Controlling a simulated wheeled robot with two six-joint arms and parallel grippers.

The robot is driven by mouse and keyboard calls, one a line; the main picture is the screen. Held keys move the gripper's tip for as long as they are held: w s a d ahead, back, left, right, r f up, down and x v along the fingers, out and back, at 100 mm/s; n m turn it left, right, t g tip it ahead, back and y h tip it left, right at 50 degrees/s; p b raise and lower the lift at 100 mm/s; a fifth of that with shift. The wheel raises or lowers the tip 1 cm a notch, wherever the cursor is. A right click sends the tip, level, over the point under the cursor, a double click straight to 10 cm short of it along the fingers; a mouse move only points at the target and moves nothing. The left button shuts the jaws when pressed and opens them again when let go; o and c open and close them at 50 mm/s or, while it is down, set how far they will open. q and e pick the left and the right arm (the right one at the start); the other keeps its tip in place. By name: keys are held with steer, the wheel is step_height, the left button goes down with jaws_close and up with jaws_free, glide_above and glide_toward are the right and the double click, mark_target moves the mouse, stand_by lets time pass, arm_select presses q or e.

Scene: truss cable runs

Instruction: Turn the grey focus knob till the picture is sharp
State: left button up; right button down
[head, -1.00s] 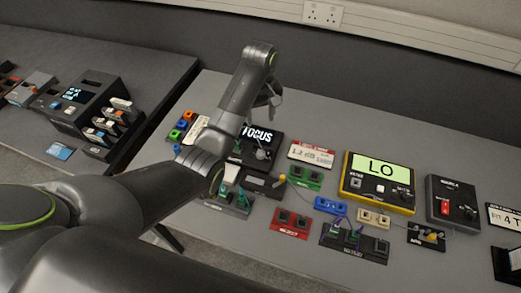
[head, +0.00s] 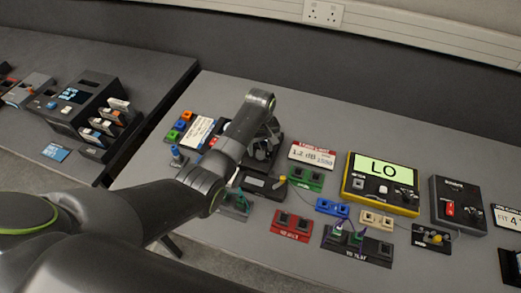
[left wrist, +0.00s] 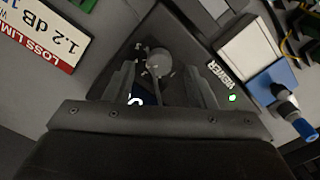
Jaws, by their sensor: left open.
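The grey focus knob (left wrist: 158,62) stands on the black viewer box (left wrist: 166,28), with small marks around it. My left gripper (left wrist: 160,76) is open, with one finger on each side of the knob and its pointer bar. I cannot tell whether the fingers touch it. In the head view my left gripper (head: 262,148) is over the viewer, and my arm hides the screen and most of the box. Only a sliver of the dark screen (left wrist: 141,99) with part of a pale letter shows in the left wrist view, so its sharpness cannot be told. My right gripper is out of view.
A white label card (head: 312,154) and a yellow meter reading LO (head: 381,181) stand to the right. Green (head: 304,179), blue (head: 331,208) and red (head: 291,225) socket blocks lie nearby. A blue-capped tool (left wrist: 288,100) is beside the viewer.

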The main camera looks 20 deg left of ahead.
mark_target(261, 155)
arm_select(q)
steer(key=shift+f, duration=1.25)
steer(key=c, duration=1)
